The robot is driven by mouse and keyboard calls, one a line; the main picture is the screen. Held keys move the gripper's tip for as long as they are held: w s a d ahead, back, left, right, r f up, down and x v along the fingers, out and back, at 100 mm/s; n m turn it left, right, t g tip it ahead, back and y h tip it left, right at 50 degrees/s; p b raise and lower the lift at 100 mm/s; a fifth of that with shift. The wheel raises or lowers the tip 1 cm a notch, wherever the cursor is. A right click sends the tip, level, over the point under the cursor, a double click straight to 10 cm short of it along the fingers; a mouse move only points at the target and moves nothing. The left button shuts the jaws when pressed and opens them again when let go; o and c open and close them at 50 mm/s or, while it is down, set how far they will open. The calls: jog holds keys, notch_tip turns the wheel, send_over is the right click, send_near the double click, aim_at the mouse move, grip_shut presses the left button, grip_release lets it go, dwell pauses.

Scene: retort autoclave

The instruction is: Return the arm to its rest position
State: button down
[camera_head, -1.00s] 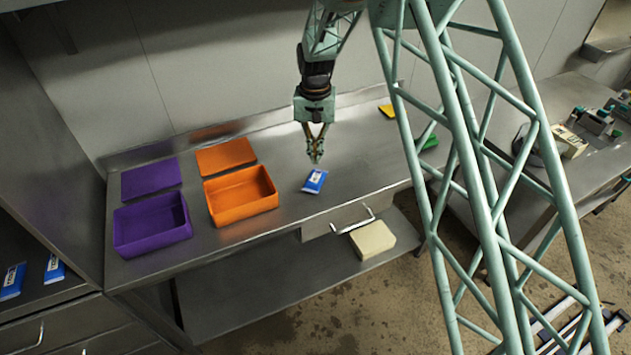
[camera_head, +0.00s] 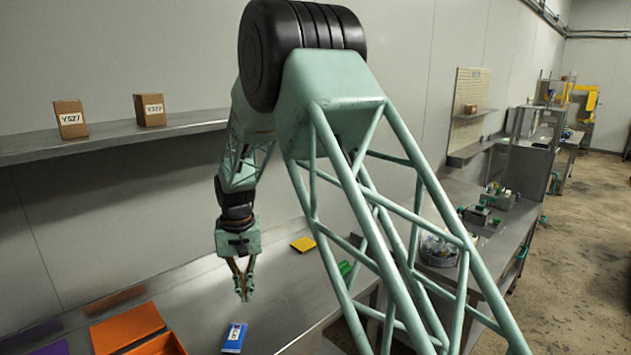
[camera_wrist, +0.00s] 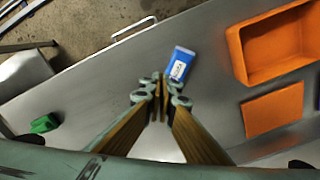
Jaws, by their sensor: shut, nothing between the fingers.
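My gripper (camera_head: 244,294) hangs down over the steel bench (camera_head: 290,301), shut and empty. In the head view it is above and a little behind a blue packet with a white label (camera_head: 234,337) lying on the bench. In the wrist view my gripper's fingertips (camera_wrist: 161,82) are together, and the blue packet (camera_wrist: 180,64) shows just beyond them, apart from them.
An orange bin (camera_head: 160,345) and its flat orange lid (camera_head: 127,327) lie left of the packet. A yellow item (camera_head: 303,244) and a green item (camera_head: 344,268) lie farther right. A wall shelf (camera_head: 120,135) with two brown boxes (camera_head: 71,119) (camera_head: 150,110) runs behind my arm.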

jog(key=s+d+r+b, duration=0.1)
jog(key=s+d+r, duration=0.2)
jog(key=d+r, duration=0.45)
jog(key=s+d+r+b, duration=0.1)
jog(key=s+d+r, duration=0.3)
jog(key=d+r, duration=0.35)
jog(key=s+d+r+m+t+b, duration=0.1)
jog(key=s+d+r+t+b, duration=0.1)
jog(key=s+d+r, duration=0.85)
jog(key=s+d+r+b, duration=0.2)
jog(key=s+d, duration=0.9)
jog(key=s, duration=0.5)
jog(key=s+d+f, duration=0.2)
jog(key=s, duration=0.6)
jog(key=s+d+f+m+t+b, duration=0.1)
jog(key=s+d+f, duration=0.1)
jog(key=s, duration=0.6)
jog(key=shift+d+t+b, duration=0.3)
jog(key=shift+d, duration=0.35)
